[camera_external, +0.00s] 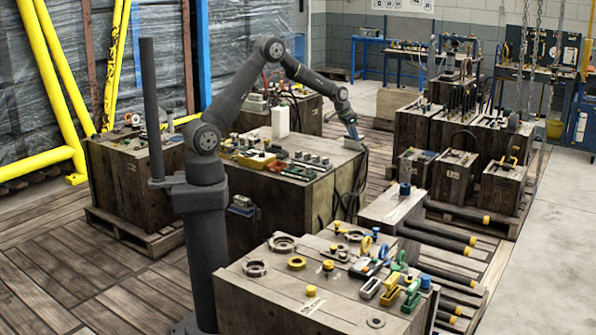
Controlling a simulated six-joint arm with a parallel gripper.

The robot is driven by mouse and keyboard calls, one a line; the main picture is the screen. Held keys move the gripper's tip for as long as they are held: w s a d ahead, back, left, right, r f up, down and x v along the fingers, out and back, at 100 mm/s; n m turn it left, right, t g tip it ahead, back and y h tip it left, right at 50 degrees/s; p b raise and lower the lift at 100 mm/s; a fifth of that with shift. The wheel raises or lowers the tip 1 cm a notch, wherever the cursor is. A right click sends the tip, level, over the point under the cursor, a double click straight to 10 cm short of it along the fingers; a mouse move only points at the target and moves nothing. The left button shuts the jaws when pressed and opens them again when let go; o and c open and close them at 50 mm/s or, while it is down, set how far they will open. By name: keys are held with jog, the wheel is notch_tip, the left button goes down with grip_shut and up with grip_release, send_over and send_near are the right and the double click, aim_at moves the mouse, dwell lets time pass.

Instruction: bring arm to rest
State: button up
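My dark grey arm stands at the left of the picture and reaches to the right over the wooden blocks. My gripper (355,131) is at the end of the forearm, pointing down, with a blue part showing at its tip. It is above or beside the right edge of the middle block (318,192). Its fingers are too small to tell whether they are open or shut. I cannot see anything clearly held in it, and I cannot tell whether it touches the block.
The front block (262,302) carries rings, knobs and coloured clamps. A white box (280,121) stands upright on the middle block among several small parts. Smaller blocks (453,178) stand on pallets at right, with hanging chains (537,40) behind. Floor at far right (560,230) is clear.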

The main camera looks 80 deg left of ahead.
jog(key=w+d+m, duration=0.2)
jog(key=w+d, duration=0.2)
jog(key=d, duration=0.9)
jog(key=shift+h, duration=0.4)
jog(key=shift+o, duration=0.2)
jog(key=shift+w+f, duration=0.1)
